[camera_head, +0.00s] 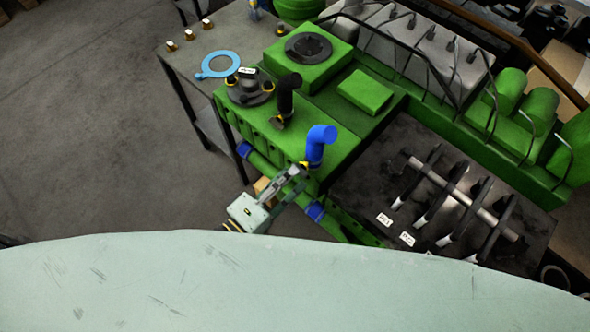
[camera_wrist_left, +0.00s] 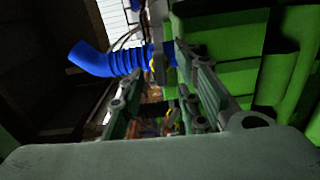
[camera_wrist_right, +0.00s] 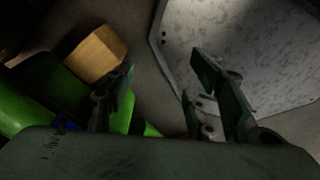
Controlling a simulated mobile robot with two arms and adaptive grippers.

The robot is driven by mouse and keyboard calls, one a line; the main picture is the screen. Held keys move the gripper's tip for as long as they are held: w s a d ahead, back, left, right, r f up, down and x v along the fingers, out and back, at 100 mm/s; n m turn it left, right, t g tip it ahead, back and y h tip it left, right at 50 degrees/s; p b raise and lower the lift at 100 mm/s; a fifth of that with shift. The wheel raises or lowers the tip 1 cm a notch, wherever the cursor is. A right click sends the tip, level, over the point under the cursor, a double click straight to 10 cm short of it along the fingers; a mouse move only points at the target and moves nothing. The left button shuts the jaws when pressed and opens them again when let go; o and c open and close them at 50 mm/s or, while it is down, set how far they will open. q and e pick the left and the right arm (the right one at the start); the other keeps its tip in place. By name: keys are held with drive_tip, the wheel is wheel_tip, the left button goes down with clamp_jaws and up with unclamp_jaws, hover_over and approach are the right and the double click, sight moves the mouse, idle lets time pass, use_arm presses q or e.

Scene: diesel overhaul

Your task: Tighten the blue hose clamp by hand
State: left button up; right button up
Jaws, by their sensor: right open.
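The blue elbow hose (camera_head: 318,140) stands up at the near corner of the green engine block in the head view. It also shows, ribbed, in the left wrist view (camera_wrist_left: 95,62). A hose clamp with a yellow part (camera_head: 304,164) sits at its base, and shows in the left wrist view (camera_wrist_left: 157,66). My left gripper (camera_head: 297,173) reaches to the hose base. Its fingers are apart on either side of the clamp, with no clear contact. My right gripper (camera_wrist_right: 163,68) is open and empty. I cannot make it out in the head view.
The green engine block (camera_head: 345,145) holds a black pipe (camera_head: 287,94) behind the hose. A blue gasket ring (camera_head: 219,65) lies on the grey bench. A dark tray (camera_head: 440,190) with rods is at right. A wooden block (camera_wrist_right: 95,54) shows near my right gripper.

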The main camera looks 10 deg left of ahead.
use_arm(q)
drive_tip(key=shift+x, duration=1.2)
drive_tip(key=shift+d, duration=0.1)
drive_tip(key=c, duration=0.7)
clamp_jaws()
use_arm(e)
drive_tip(key=shift+s+d+r, duration=0.2)
drive_tip(key=shift+s+d, duration=0.15)
drive_tip(key=shift+d, duration=0.15)
